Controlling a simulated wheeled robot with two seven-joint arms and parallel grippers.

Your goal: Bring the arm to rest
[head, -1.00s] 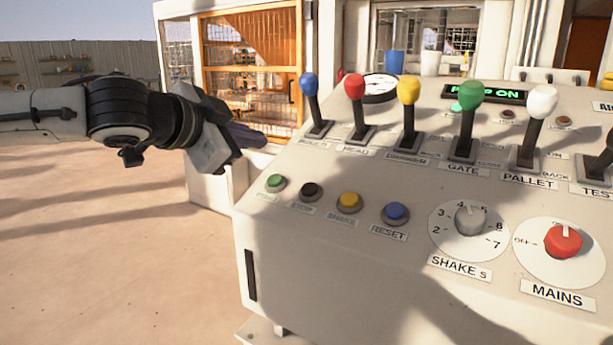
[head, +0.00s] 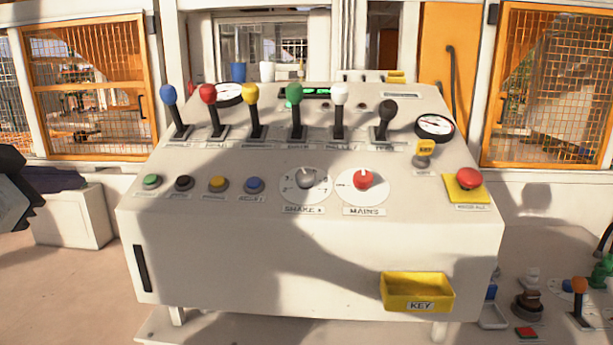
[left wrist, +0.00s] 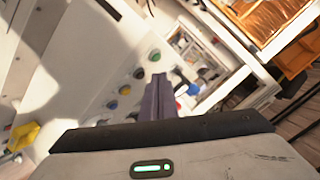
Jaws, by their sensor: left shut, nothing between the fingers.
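My left gripper (head: 62,180) is at the left edge of the head view, to the left of the control console (head: 300,245) and apart from it. Its dark fingers are closed together and hold nothing. They also show in the left wrist view (left wrist: 158,92), in front of the console's push buttons as seen from there. My right gripper is not in view.
The console carries a row of coloured levers (head: 296,95), several push buttons (head: 217,184), a red mains knob (head: 363,180) and a red emergency button (head: 469,178). A yellow key tray (head: 418,292) is on its front. Orange mesh gates (head: 85,78) stand behind.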

